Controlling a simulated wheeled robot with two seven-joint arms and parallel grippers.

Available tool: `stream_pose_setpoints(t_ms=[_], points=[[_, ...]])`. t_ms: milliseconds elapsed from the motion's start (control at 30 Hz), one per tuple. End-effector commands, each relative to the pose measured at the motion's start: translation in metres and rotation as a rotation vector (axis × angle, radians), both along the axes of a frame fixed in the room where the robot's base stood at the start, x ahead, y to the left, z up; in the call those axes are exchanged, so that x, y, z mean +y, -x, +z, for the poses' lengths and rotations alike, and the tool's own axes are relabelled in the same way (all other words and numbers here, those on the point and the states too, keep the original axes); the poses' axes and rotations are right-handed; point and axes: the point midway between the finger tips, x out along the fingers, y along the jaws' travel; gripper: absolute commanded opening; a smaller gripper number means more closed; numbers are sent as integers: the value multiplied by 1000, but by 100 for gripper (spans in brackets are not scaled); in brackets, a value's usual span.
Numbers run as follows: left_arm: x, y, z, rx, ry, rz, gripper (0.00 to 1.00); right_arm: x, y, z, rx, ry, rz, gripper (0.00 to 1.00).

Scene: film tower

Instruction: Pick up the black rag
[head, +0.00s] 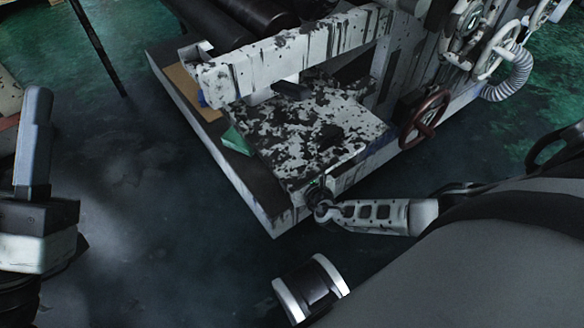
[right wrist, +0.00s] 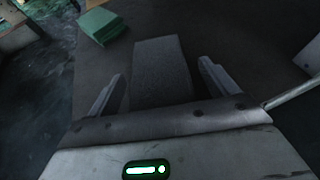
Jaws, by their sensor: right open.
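The black rag (right wrist: 160,68) appears to be the dark grey, flat rectangular piece in the right wrist view. It lies on a dark surface, ahead of and between the fingers of my right gripper (right wrist: 162,90). That gripper is open, its two fingers apart, with nothing visibly clamped. I cannot surely pick out the rag in the head view. My left gripper (head: 35,140) stands upright at the left edge of the head view, away from the machine; its finger gap is not clear.
A white machine (head: 290,50) with peeling black paint stands at the back, its mottled platform (head: 325,125) low in front. A small green box (head: 236,140) sits on its dark ledge, also in the right wrist view (right wrist: 103,26). A dark red handwheel (head: 425,117) juts out right. Floor at left is clear.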

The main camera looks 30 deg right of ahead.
Motion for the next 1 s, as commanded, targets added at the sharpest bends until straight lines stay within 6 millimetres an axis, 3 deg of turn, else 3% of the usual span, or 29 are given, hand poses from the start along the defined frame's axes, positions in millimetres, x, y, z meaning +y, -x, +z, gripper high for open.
stream_pose_setpoints(t_ms=[267,467,900,1000], points=[[-1,3,4,-42,-9,1,36,-2,-1,-2,1,0,-1,85],[-1,3,4,-40,-8,2,36,-1,-1,-2,1,0,-1,37],[-1,1,7,-14,0,-7,36,-1,-1,4,1,0,0,37],[2,-7,-8,124,28,-2,36,0,-2,13,1,-1,1,37]])
